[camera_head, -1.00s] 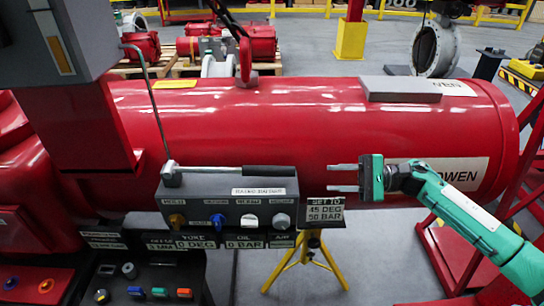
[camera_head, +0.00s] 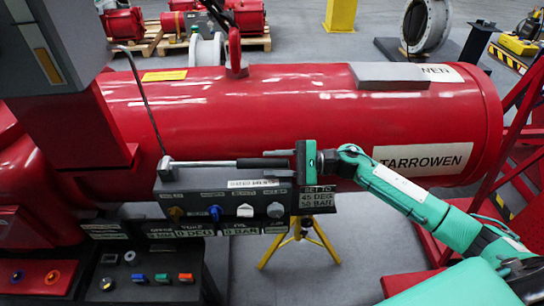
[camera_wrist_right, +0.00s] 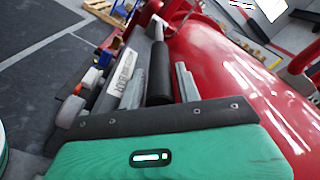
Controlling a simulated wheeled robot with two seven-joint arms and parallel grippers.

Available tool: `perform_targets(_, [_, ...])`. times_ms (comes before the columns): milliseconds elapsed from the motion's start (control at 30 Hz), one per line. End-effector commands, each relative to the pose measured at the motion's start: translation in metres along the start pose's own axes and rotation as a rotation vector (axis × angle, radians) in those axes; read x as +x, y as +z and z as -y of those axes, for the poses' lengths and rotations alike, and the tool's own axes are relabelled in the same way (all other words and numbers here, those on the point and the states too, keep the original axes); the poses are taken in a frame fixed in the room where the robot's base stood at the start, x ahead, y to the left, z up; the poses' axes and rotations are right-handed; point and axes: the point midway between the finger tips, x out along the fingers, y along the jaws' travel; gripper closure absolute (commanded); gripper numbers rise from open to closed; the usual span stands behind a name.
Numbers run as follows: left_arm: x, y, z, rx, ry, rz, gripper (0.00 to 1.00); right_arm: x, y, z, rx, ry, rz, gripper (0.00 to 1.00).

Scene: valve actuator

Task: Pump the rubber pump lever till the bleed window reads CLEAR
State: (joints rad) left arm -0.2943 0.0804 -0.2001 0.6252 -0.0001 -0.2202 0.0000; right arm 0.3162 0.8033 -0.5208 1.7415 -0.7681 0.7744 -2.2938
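The pump lever is a metal rod with a black rubber grip (camera_head: 262,163). It lies nearly level along the top of the grey control box (camera_head: 235,200). My right gripper (camera_head: 272,157) has come to the grip's right end. In the right wrist view the grip (camera_wrist_right: 159,75) lies between the two grey fingers (camera_wrist_right: 158,85), which stand apart with narrow gaps beside it. The box front shows plates reading 0 DEG (camera_head: 195,233) and 0 BAR. The small displays at its right end are too small to read, so I cannot tell the bleed window's reading. My left gripper is out of view.
The large red cylinder (camera_head: 300,110) marked TARROWEN lies behind the box. A plate (camera_head: 318,199) reads 45 DEG, 50 BAR. A thin upright rod (camera_head: 148,105) rises behind the lever's left end. A yellow stand (camera_head: 300,240) is below.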

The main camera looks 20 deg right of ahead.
Motion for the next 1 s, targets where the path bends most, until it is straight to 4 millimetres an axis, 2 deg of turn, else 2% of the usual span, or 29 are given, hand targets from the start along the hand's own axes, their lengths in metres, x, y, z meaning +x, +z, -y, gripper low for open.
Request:
perform_targets(133, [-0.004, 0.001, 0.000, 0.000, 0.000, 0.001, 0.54, 0.007, 0.000, 0.000, -0.001, 0.001, 0.000, 0.66])
perform_targets(400, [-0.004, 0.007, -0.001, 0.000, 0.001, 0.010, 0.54, 0.008, -0.001, -0.001, -0.001, 0.001, -0.001, 0.68])
perform_targets(567, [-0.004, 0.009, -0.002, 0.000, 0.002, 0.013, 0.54, 0.008, -0.001, -0.001, 0.000, 0.001, -0.001, 1.00])
perform_targets(767, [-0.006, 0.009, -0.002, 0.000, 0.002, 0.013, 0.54, 0.008, 0.002, 0.002, -0.002, 0.007, -0.005, 1.00])
perform_targets(1000, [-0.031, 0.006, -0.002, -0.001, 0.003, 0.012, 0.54, 0.010, 0.031, 0.030, -0.013, 0.096, -0.088, 1.00])
